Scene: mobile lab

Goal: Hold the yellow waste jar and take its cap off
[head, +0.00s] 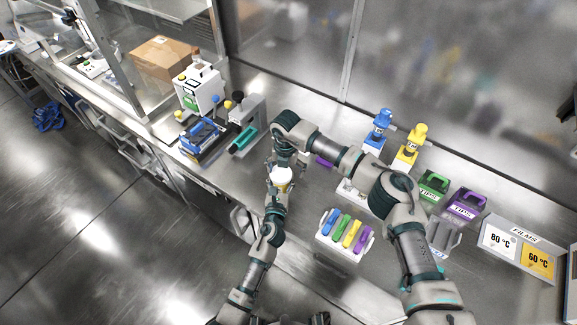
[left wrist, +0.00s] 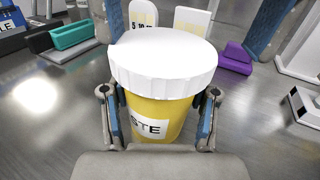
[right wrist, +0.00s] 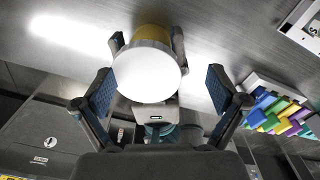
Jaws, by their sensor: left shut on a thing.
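The yellow waste jar (head: 281,186) with its white cap (head: 280,174) stands upright over the bench. In the left wrist view the jar (left wrist: 155,120) fills the middle, its label partly showing, and the cap (left wrist: 163,62) is on it. My left gripper (left wrist: 158,100) is shut on the jar body, one finger on each side. My right gripper (head: 285,161) is just behind the cap in the head view. In the right wrist view its fingers (right wrist: 158,78) are spread wide, with the round cap (right wrist: 147,72) between and beyond them and gaps on both sides.
A white rack with coloured pieces (head: 345,233) stands right of the jar. Devices (head: 200,90) stand back left. Bare bench surrounds the jar.

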